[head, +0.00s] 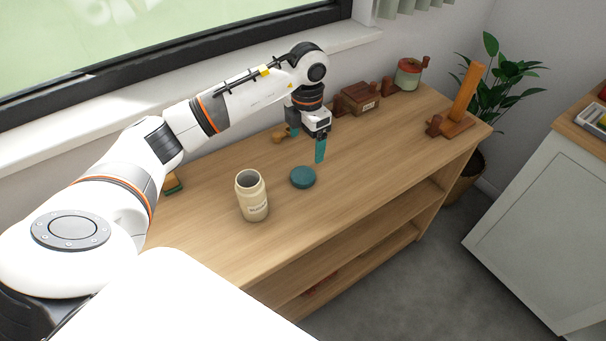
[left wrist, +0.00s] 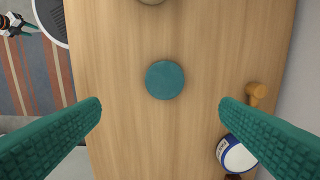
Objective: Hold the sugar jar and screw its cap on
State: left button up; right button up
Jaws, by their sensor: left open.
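The sugar jar (head: 253,198) is cream-coloured, labelled and stands upright and uncapped on the wooden shelf top. Its edge shows at the top of the left wrist view (left wrist: 150,2). The round teal cap (head: 303,177) lies flat on the wood, to the right of the jar and apart from it. It is near the middle of the left wrist view (left wrist: 165,80). My left gripper (head: 308,147) is open and empty, behind and above the cap, with its teal fingers wide apart (left wrist: 160,103). What looks like my right gripper (left wrist: 20,28) shows small at the upper left.
A brown wooden box (head: 357,99), a red-and-green grinder (head: 409,74) and a tall orange wooden stand (head: 463,97) stand toward the right. A small wooden item (left wrist: 257,92) and a blue-and-white container (left wrist: 237,155) are near the wall. The front middle of the top is clear.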

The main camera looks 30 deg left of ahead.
pick_arm(q)
send_over(303, 174)
jog(key=f, duration=0.4)
jog(key=d+f, duration=0.1)
jog(key=f, duration=0.1)
jog(key=shift+f+p, duration=0.1)
jog(key=shift+p, duration=0.25)
jog(key=shift+f, duration=0.15)
pick_arm(e)
jog(key=shift+w+a+r, duration=0.3)
jog(key=shift+w+r, duration=0.15)
jog(key=shift+w, duration=0.15)
pick_arm(q)
jog(key=f, duration=0.2)
jog(key=a+f+p, duration=0.1)
jog(key=f, duration=0.1)
jog(key=shift+s, duration=0.1)
jog(key=shift+f, duration=0.6)
pick_arm(e)
jog(key=shift+d+r, duration=0.1)
jog(key=shift+r, duration=0.45)
pick_arm(q)
jog(key=shift+c, duration=0.5)
pick_arm(e)
jog(key=shift+d, duration=0.1)
pick_arm(q)
jog(key=c, duration=1)
